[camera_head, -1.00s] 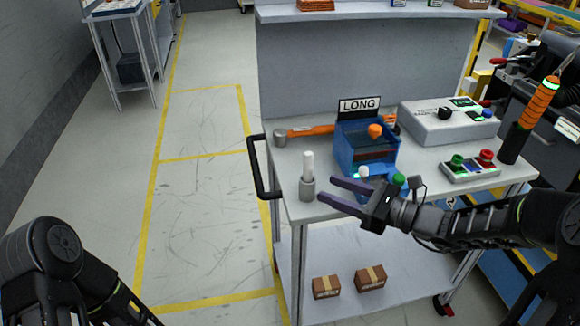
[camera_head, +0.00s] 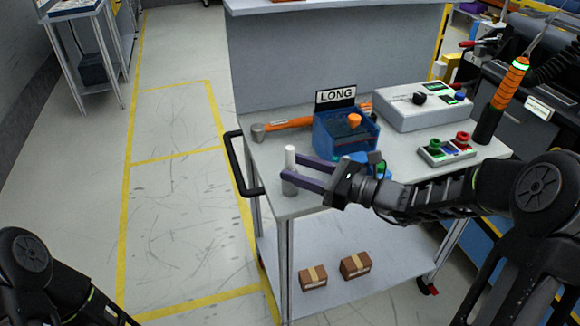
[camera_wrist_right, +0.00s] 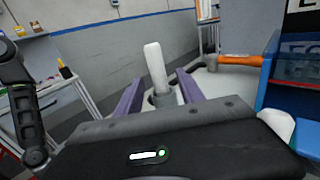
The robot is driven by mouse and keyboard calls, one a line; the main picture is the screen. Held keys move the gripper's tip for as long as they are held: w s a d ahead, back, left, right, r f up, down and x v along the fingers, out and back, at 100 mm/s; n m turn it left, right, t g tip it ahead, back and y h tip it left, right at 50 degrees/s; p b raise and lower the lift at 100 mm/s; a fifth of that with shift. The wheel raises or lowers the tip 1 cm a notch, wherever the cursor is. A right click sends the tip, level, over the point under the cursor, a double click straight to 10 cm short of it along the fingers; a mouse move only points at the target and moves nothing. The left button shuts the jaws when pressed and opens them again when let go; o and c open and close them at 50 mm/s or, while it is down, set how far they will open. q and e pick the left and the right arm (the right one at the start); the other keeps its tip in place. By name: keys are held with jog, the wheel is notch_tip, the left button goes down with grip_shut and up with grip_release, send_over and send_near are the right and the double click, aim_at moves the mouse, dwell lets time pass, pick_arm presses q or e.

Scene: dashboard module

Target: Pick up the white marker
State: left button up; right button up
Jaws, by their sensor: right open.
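The white marker (camera_head: 290,158) stands upright in a small grey holder (camera_head: 289,184) at the near left corner of the cart top. My right gripper (camera_head: 297,170) is open, with its purple fingers reaching left to the marker. In the right wrist view the marker (camera_wrist_right: 156,68) rises from its holder (camera_wrist_right: 163,98) between the two fingers (camera_wrist_right: 158,95). I cannot tell whether a finger touches it. My left arm shows at the lower left, but its gripper is outside the view.
A blue bin labelled LONG (camera_head: 345,130) stands right of the marker, with an orange-handled hammer (camera_head: 285,125) behind. A grey control box (camera_head: 420,105) and a button panel (camera_head: 447,150) are further right. The cart's black handle (camera_head: 241,165) is at its left edge.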

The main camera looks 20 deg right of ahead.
jog(key=shift+p+x, duration=0.3)
jog(key=shift+x, duration=2.35)
grip_shut()
